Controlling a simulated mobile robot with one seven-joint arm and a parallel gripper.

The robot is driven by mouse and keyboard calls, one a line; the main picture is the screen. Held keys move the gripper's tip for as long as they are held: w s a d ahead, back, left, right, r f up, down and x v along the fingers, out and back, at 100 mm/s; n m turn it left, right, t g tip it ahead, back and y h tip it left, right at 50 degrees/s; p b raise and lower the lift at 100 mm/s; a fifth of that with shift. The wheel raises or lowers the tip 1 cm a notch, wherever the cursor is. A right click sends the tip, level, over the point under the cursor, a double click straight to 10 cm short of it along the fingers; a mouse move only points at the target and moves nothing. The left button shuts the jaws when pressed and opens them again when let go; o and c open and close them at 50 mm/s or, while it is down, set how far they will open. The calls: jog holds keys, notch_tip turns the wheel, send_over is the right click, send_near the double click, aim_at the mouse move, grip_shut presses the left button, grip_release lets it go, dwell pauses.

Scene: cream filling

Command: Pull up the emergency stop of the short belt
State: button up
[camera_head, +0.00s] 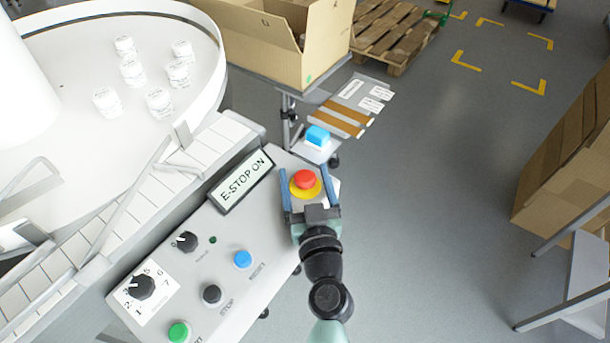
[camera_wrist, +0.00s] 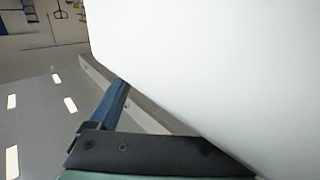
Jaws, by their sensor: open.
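The emergency stop is a red mushroom button (camera_head: 305,180) on a yellow base, at the far right end of the grey control panel (camera_head: 220,268) beside the short belt (camera_head: 75,250). A display (camera_head: 243,181) on the panel reads "E-STOP ON". My gripper (camera_head: 304,184) is open, with one blue finger on each side of the red button in the head view. I cannot tell whether the fingers touch it. In the wrist view one blue finger (camera_wrist: 115,100) shows, and a large pale surface fills much of the picture. The button is not visible there.
The panel also carries a blue button (camera_head: 243,259), a black button (camera_head: 212,293), a green button (camera_head: 178,332) and two black knobs. A round white table (camera_head: 70,85) with several white jars stands at upper left. Cardboard boxes stand behind (camera_head: 325,40) and at right (camera_head: 565,160).

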grip_shut()
dwell(0.3)
jog(key=shift+r, duration=0.15)
jog(key=shift+r+p, duration=0.4)
jog(key=shift+r, duration=0.55)
jog(key=shift+c, duration=0.4)
grip_release()
jog(key=shift+o, duration=0.4)
